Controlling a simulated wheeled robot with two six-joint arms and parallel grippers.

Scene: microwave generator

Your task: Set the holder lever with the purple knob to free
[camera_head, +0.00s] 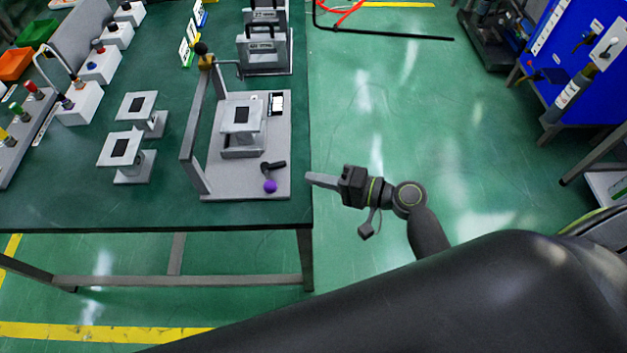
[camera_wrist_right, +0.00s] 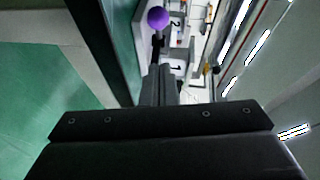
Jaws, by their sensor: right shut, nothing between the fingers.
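The purple knob (camera_head: 270,186) is on the end of a short black lever (camera_head: 273,167), near the front right corner of a grey holder base plate (camera_head: 228,185) on the green table. A grey holder stand (camera_head: 241,120) with a dark square on top rises behind the lever. My right gripper (camera_head: 308,178) is shut and empty, just right of the plate and table edge, apart from the knob. In the right wrist view the purple knob (camera_wrist_right: 158,17) shows beyond the shut fingertips (camera_wrist_right: 161,68). My left gripper is not in view.
An upright grey frame (camera_head: 192,135) with a black-topped post stands along the plate's left side. Two similar grey stands (camera_head: 121,149) are further left. The table's right edge runs beside my gripper, with open green floor (camera_head: 375,110) beyond it.

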